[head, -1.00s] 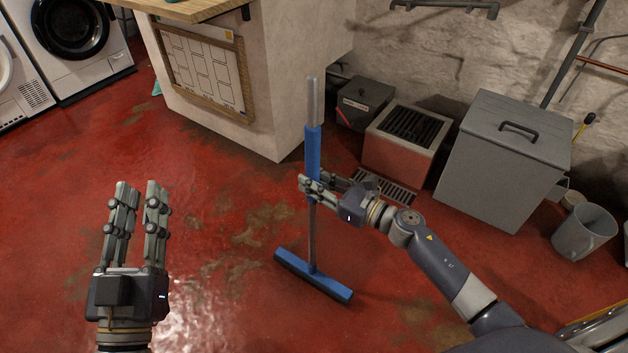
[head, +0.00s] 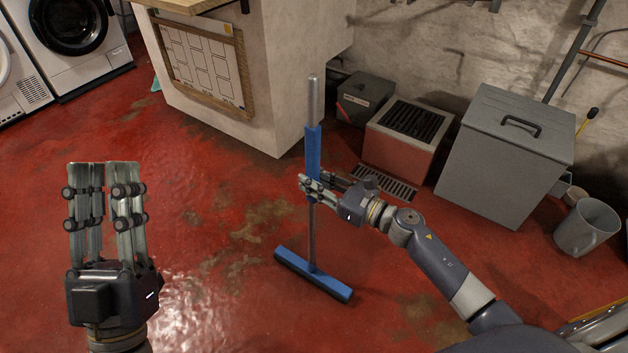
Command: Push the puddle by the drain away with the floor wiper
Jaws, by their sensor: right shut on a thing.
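The floor wiper (head: 312,277) stands upright, its blue head flat on the red floor and its handle rising with a blue grip and a grey top. My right gripper (head: 312,188) is shut on the handle at the lower part of the blue grip. The drain (head: 390,184) is a grey grate in the floor, behind and right of the wiper, partly hidden by my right gripper and arm. I cannot make out a clear puddle edge; a wet shine (head: 190,310) shows on the floor at lower left. My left gripper (head: 104,168) is open and empty, left of the wiper.
A red box with a black grille (head: 400,150), a dark box (head: 362,98) and a large grey lidded bin (head: 510,155) line the wall. A grey bucket (head: 585,228) stands at right. A white block with a framed chart (head: 205,65) stands behind. Floor left of the wiper is clear.

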